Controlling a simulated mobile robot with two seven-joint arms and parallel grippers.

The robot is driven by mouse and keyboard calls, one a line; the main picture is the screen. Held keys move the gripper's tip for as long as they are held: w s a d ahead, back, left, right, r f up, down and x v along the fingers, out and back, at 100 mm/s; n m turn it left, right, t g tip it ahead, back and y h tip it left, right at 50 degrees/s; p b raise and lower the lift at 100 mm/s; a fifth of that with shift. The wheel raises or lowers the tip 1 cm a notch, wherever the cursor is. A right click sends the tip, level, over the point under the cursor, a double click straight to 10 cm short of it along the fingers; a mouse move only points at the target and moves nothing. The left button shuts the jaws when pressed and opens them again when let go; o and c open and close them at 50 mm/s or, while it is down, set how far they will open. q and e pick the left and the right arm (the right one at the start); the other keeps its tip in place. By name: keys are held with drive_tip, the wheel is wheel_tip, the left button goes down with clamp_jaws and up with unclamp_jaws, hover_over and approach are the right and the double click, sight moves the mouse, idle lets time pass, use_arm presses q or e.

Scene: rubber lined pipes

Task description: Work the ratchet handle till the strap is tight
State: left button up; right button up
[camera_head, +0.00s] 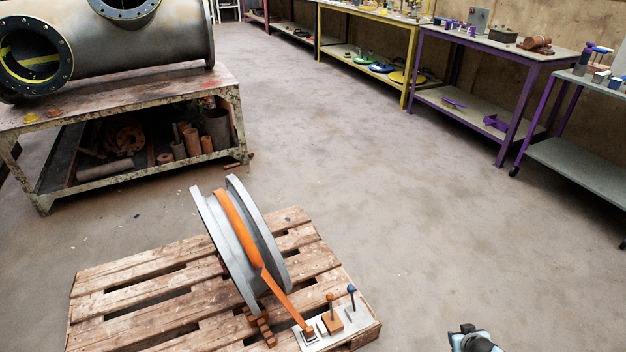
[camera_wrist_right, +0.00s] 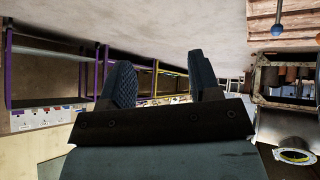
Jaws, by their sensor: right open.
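The orange strap (camera_head: 238,228) runs over a grey flanged spool (camera_head: 268,240) standing upright on a wooden pallet. Its lower end slopes down to a small pale base plate (camera_head: 345,325) at the pallet's front right corner. On the plate stand an orange-knobbed lever (camera_head: 330,304) on an orange block and a blue-knobbed lever (camera_head: 351,297); I cannot tell which is the ratchet handle. The blue knob also shows in the right wrist view (camera_wrist_right: 277,29). My right gripper (camera_wrist_right: 161,88) is open and empty, apart from the levers. My left gripper is out of view.
The wooden pallet (camera_head: 140,283) has gaps between its boards. Brown wedge blocks (camera_head: 262,328) sit by the spool's foot. A rusty bench (camera_head: 222,88) with a large pipe stands back left; purple and yellow tables line the right wall. The floor between is clear.

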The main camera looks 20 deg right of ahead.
drive_tip(key=s+a+r+n+t+y, duration=0.2)
drive_tip(key=s+a+r+n+y, duration=0.25)
drive_tip(key=a+r, duration=0.85)
drive_tip(key=s+a+r+n+t+y, duration=0.1)
drive_tip(key=s+a+r+n+y, duration=0.4)
drive_tip(key=a+r, duration=0.8)
drive_tip(key=a+m+t+h, duration=0.15)
drive_tip(key=a+m, duration=0.25)
drive_tip(key=a, duration=0.6)
use_arm(q)
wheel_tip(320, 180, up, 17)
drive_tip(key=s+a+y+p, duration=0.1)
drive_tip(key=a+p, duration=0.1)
drive_tip(key=p, duration=2.7)
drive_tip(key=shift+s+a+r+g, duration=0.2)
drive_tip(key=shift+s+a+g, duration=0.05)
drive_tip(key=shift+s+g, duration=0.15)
use_arm(e)
wheel_tip(320, 180, up, 18)
drive_tip(key=d+h, duration=0.1)
drive_tip(key=shift+s+d, duration=0.25)
drive_tip(key=shift+s, duration=0.15)
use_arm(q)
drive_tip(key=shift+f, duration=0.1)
use_arm(e)
drive_tip(key=shift+f+g, duration=0.15)
drive_tip(key=shift+g, duration=0.1)
